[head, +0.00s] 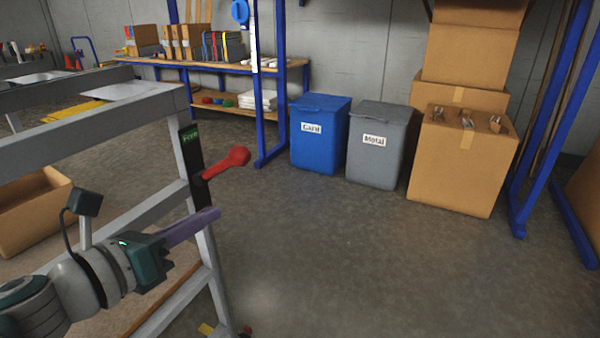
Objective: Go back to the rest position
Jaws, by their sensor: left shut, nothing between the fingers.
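My left gripper (192,226) comes in from the lower left of the head view. Its purple fingers are shut and hold nothing. It is just below a red lever handle (228,162), with a small visible space between them. The handle is mounted on a black plate (191,158) with a green "Free" label, on a post of a grey metal frame (95,120). My right gripper is not in view.
The grey frame stands close on the left, with a cardboard box (35,215) behind it. A blue bin (318,140), a grey "Metal" bin (378,155) and stacked boxes (460,165) stand along the back. Blue rack posts (545,130) rise at right. The middle floor is clear.

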